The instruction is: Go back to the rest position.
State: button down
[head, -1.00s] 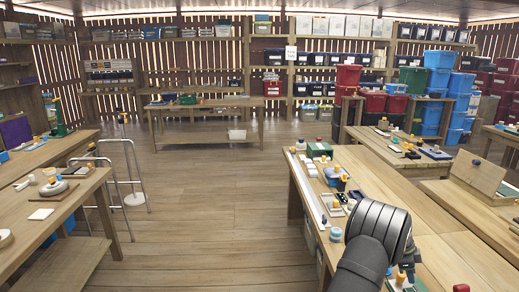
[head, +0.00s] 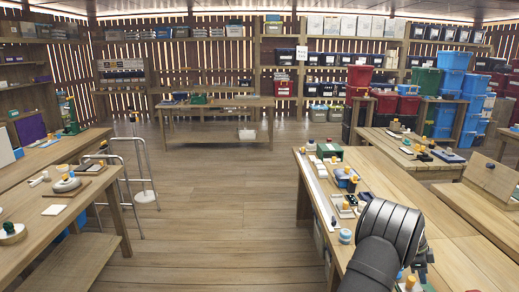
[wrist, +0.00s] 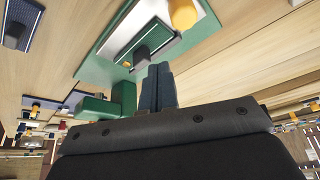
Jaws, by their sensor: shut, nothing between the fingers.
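In the wrist view my gripper (wrist: 158,88) shows as two dark fingers side by side, closed together with nothing between them. Past the fingertips is a green board (wrist: 103,68) with a grey-and-black block and a yellow-orange knob (wrist: 183,14) on it. A green block (wrist: 123,97) shows just left of the fingers; I cannot tell whether they touch it. In the head view my dark arm covers the lower right, over the right-hand table (head: 447,222), and the fingertips are hidden there.
The right-hand table holds a green box (head: 329,151), a small blue-and-white jar (head: 345,236) and several small items. A left table (head: 25,205) and metal stool frame (head: 140,170) stand across a clear floor aisle (head: 225,205). Bins stack at the back right.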

aim_at(417, 286)
notch_tip(417, 286, down, 6)
jog(key=shift+r, duration=0.2)
jog(key=shift+w+r, duration=0.1)
jog(key=shift+w, duration=0.1)
jog(key=shift+r, duration=0.1)
